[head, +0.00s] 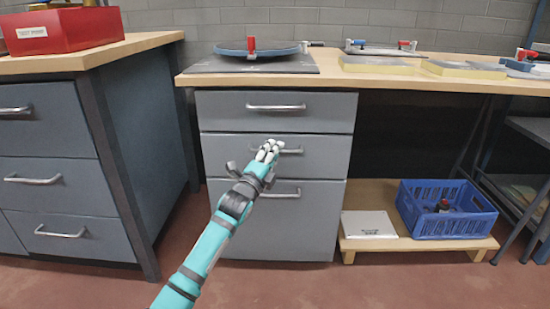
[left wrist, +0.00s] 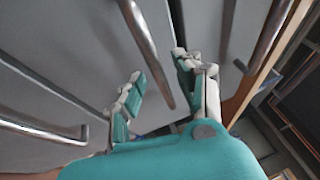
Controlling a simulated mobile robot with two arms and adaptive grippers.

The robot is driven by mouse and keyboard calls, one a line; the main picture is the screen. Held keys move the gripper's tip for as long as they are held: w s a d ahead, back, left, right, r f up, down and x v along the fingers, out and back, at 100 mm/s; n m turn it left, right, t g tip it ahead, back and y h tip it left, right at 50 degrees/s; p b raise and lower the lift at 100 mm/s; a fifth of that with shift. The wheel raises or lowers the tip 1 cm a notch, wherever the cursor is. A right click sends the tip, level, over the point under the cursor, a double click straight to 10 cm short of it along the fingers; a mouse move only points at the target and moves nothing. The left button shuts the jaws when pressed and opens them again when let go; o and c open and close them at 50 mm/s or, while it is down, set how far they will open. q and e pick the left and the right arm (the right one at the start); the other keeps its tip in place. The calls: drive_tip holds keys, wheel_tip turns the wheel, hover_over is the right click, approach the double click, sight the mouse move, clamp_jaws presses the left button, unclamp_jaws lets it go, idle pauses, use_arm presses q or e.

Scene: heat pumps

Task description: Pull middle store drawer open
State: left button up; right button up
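The middle store drawer (head: 330,155) is in the grey three-drawer cabinet under the workbench and looks shut. Its metal bar handle (head: 291,151) is partly covered by my left gripper (head: 268,147), which is in front of it. In the left wrist view my left gripper (left wrist: 160,72) has its fingers apart, with the handle bar (left wrist: 148,48) running between them. A gap shows between the bar and the fingers, so they are not closed on it. My right gripper is in neither view.
The top drawer handle (head: 276,107) and bottom drawer handle (head: 280,194) lie close above and below. Another drawer cabinet (head: 50,190) stands to the left. A blue crate (head: 445,225) sits on a low shelf at right. Floor before the cabinet is clear.

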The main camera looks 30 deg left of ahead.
use_arm(q)
drive_tip(key=shift+w+a+r, duration=0.1)
drive_tip(key=shift+w+r, duration=0.05)
drive_tip(key=shift+w, duration=0.35)
clamp_jaws()
